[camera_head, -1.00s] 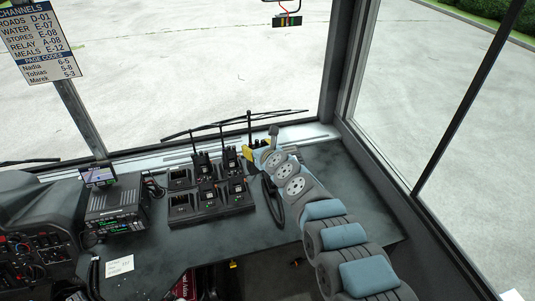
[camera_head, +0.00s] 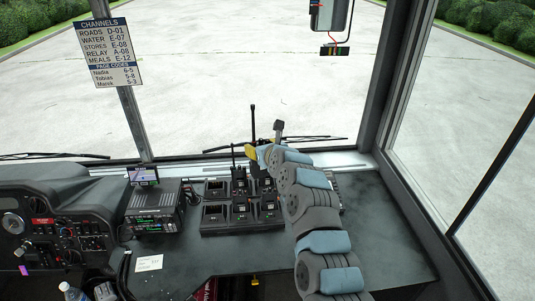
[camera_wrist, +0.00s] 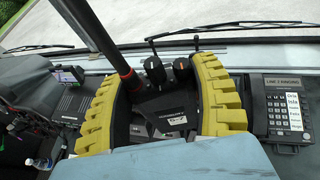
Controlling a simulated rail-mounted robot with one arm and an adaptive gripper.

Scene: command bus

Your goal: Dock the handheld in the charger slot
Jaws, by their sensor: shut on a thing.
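My gripper (camera_wrist: 165,95) has yellow ribbed fingers shut on a black handheld (camera_wrist: 160,108). A handheld (camera_head: 239,182) stands in the back middle slot. My arm hides part of the charger's right side, and I cannot tell whether the held handheld touches it.
A radio unit (camera_head: 153,208) with a small screen (camera_head: 144,175) stands left of the charger. A desk phone (camera_wrist: 285,115) shows on the right in the wrist view. The windscreen and its pillar bound the back. A white note (camera_head: 149,263) lies on the front desk.

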